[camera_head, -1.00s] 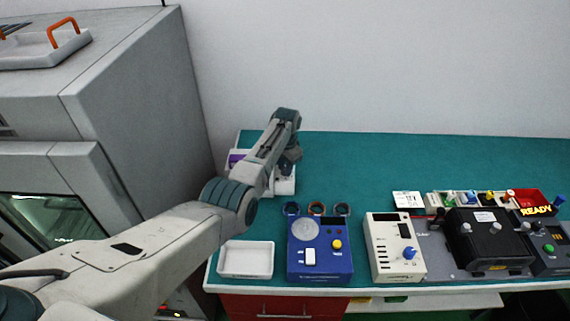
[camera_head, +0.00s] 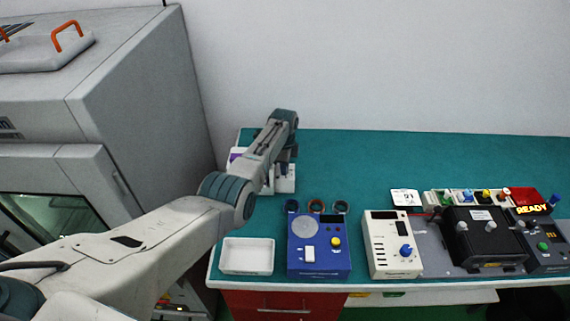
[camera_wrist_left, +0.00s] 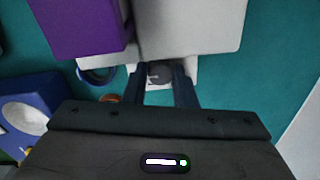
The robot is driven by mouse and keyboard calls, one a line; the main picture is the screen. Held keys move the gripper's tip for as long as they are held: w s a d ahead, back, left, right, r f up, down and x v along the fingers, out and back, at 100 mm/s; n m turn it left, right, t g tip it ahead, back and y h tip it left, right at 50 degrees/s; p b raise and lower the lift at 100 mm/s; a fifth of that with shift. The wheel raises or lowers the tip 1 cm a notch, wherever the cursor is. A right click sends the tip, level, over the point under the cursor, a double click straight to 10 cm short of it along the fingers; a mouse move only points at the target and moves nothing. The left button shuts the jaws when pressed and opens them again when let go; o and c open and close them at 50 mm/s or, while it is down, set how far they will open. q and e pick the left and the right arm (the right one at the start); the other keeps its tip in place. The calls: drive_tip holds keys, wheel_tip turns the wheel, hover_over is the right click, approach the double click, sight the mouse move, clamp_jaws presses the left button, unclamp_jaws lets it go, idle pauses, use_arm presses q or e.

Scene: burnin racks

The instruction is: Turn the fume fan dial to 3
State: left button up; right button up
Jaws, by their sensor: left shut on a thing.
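A white device with a purple block (camera_head: 236,155) stands at the back left of the teal bench, partly hidden behind my left arm. In the left wrist view its white body and purple block (camera_wrist_left: 80,25) fill the top. A round grey dial (camera_wrist_left: 160,72) sits on a white face of it, between my fingertips. My left gripper (camera_wrist_left: 162,80) is shut on this dial, one dark finger on each side. In the head view the left gripper (camera_head: 284,170) is over the device's white part. The dial's markings and pointer cannot be read. My right gripper is not in view.
A cream box with a blue knob (camera_head: 392,250) and a black unit (camera_head: 482,240) are to the right. A grey cabinet (camera_head: 150,100) is left. The bench's back is clear.

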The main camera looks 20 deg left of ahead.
use_arm(q)
drive_tip(key=shift+m, duration=2.2)
drive_tip(key=o, duration=0.7)
drive_tip(key=shift+r, duration=0.1)
